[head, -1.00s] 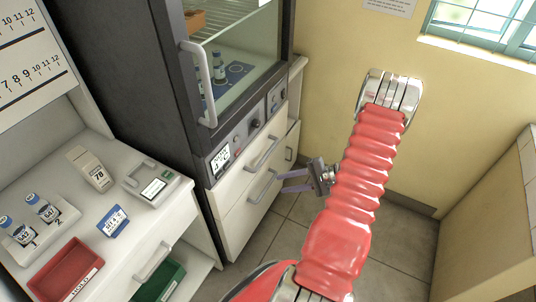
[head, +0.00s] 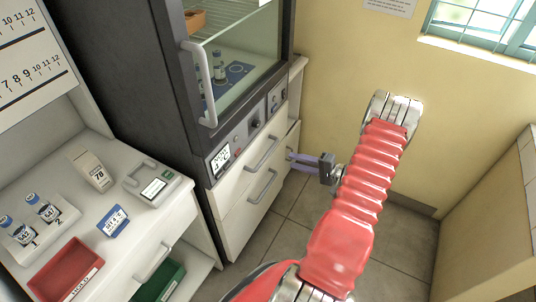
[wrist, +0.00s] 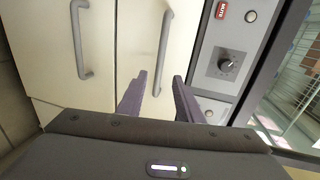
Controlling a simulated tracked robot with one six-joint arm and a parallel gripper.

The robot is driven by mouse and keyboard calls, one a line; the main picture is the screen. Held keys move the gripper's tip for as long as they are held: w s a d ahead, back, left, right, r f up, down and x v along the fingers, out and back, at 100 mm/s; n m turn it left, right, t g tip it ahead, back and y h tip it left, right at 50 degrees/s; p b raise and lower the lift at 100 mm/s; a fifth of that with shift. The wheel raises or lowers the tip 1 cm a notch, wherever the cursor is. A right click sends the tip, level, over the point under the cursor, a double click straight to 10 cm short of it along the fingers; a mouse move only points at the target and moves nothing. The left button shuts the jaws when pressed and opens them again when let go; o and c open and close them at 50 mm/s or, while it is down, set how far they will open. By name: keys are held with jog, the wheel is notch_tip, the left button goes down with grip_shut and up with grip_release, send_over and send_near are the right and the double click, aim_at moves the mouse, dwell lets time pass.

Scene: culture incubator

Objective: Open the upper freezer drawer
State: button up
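The upper freezer drawer (head: 241,174) is a pale front below the incubator's control panel, with a grey bar handle (head: 264,153). It looks closed. In the wrist view its handle (wrist: 163,52) stands right of the lower drawer's handle (wrist: 80,40), as that view is turned sideways. My gripper (head: 290,157) is right of the handles in the head view. In the wrist view my gripper (wrist: 158,88) is open, its two purple-grey fingers apart and nothing between them. The upper handle's near end lies ahead, in line with the gap. I see no contact.
The control panel (head: 248,130) with a dial (wrist: 228,64) is directly above the upper drawer. The glass-doored incubator (head: 240,65) stands over it. A bench (head: 150,225) with trays and vials is at left. Tiled floor (head: 280,232) is clear in front of the drawers.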

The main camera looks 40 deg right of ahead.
aim_at(268, 154)
jog(key=x, duration=1.3)
jog(key=shift+w+a, duration=0.1)
jog(key=shift+w, duration=0.3)
jog(key=shift+f, duration=0.1)
grip_shut()
